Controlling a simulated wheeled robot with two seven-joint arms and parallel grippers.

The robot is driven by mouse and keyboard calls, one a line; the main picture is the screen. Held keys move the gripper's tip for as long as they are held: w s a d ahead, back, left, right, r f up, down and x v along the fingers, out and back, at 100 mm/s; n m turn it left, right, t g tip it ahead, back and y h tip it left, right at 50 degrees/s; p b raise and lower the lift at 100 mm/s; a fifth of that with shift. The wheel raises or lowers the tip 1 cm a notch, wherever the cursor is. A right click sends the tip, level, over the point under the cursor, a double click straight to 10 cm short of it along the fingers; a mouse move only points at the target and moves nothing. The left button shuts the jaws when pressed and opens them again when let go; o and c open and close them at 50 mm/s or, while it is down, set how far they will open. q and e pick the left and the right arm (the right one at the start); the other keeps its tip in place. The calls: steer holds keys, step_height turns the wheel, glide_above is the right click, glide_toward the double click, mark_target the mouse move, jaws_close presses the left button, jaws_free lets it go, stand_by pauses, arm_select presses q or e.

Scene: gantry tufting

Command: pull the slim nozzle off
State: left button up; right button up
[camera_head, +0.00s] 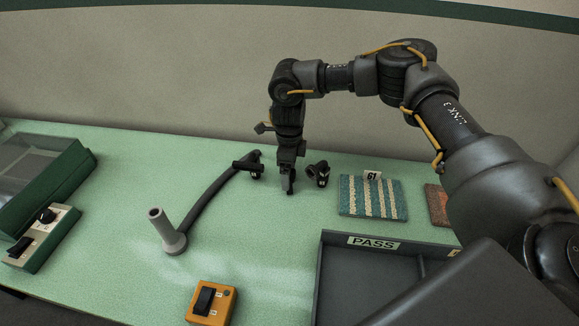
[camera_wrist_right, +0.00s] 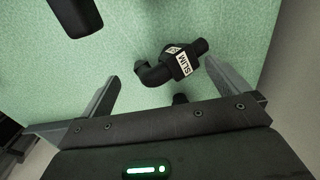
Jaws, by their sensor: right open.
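The slim nozzle (camera_wrist_right: 180,62), a small black elbow-shaped piece with a white SLIM label, shows in the right wrist view beyond my fingertips. My right gripper (camera_wrist_right: 165,75) is open, its fingers to either side in that picture and apart from the nozzle. In the head view my right gripper (camera_head: 288,190) points down at the bench between two black fittings. One fitting (camera_head: 248,167) is at the end of a dark hose, left of it; another fitting (camera_head: 320,175) is to its right. I cannot tell which one is labelled slim there. My left gripper is not in view.
A grey post (camera_head: 168,236) stands at the hose's near end. An orange switch box (camera_head: 212,301) sits in front. A tray marked PASS (camera_head: 372,243) and a striped tufted sample (camera_head: 391,203) are to the right. A green case (camera_head: 60,185) and switch panel (camera_head: 40,242) are left.

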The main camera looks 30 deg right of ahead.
steer(key=shift+w, duration=0.15)
steer(key=c, duration=1.5)
steer(key=shift+r, duration=0.15)
steer(key=shift+r, duration=0.1)
steer(key=shift+c, duration=0.7)
steer(key=shift+r+p, duration=0.35)
steer(key=shift+p, duration=0.1)
steer(key=c, duration=0.5)
steer(key=shift+r+p, duration=1.7)
steer(key=shift+r, duration=0.7)
jaws_close()
